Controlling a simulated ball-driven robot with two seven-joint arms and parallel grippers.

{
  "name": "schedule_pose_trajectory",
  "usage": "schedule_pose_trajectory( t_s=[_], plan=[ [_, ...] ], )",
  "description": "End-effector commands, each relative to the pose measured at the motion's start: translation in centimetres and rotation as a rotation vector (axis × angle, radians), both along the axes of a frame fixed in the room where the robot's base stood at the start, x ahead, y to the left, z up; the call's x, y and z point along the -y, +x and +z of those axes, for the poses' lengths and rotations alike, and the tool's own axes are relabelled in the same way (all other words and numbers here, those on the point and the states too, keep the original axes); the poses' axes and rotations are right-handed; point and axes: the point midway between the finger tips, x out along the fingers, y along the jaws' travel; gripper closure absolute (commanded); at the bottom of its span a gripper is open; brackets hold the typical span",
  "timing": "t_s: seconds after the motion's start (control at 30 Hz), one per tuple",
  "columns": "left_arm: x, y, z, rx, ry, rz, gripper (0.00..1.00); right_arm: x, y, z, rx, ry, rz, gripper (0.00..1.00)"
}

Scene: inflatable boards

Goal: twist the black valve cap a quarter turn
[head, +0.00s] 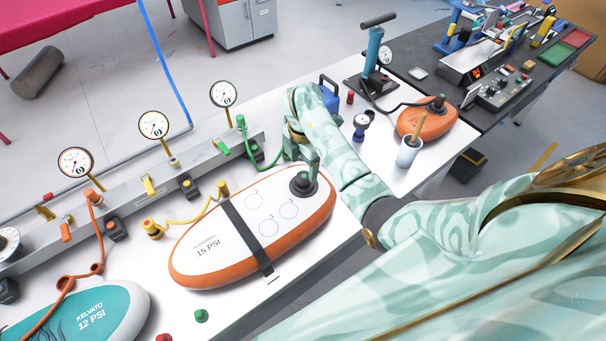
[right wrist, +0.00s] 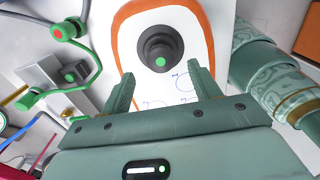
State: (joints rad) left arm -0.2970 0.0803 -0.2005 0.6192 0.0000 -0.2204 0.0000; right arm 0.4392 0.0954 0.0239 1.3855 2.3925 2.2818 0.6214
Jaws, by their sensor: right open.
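The black valve cap (head: 303,183) sits at the right end of the orange-edged white board (head: 207,262) marked 15 PSI. In the right wrist view the cap (right wrist: 158,48) is a round black knob with a green centre, beyond my fingertips and roughly in line with the gap between them. My right gripper (head: 302,160) is close above the cap in the head view. In the right wrist view its two fingers (right wrist: 160,83) are spread apart with nothing between them. I see no contact with the cap. My left gripper is not in view.
A grey rail with several pressure gauges (head: 153,125) runs behind the board. A green hose (head: 243,135) hangs near my right gripper. A teal board (head: 92,312) lies front left. A small orange board (head: 427,121), a hand pump (head: 373,55) and a cup (head: 408,152) stand to the right.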

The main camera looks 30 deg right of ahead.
Motion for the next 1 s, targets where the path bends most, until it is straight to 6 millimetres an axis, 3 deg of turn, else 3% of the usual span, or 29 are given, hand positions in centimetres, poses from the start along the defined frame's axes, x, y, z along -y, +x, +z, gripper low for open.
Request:
schedule_pose_trajectory(
  t_s=[0.03,0.2,0.6,0.8,0.83,0.87,0.93,1.0],
  plan=[
    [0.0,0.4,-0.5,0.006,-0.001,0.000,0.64,0.0,-0.1,-1.2,-0.003,0.001,0.000,0.38],
    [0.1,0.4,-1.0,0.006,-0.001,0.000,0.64,0.0,0.0,-3.4,-0.002,0.000,0.000,0.38],
    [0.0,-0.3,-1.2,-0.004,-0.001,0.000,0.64,0.0,0.0,-4.1,0.001,0.000,0.000,0.38],
    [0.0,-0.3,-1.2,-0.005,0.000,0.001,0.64,0.0,0.0,-4.1,0.000,0.000,0.000,0.86],
    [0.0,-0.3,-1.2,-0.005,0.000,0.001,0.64,0.0,0.0,-4.1,0.000,0.000,0.000,0.86],
    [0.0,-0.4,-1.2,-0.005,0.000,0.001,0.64,0.0,0.0,-4.1,0.000,0.000,0.000,0.67],
    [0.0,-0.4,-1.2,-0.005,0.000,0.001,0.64,0.0,0.0,-4.1,0.000,0.000,0.000,0.84],
    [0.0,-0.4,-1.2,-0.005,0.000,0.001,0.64,0.0,0.0,-4.1,0.000,0.000,0.001,0.84]
  ],
)
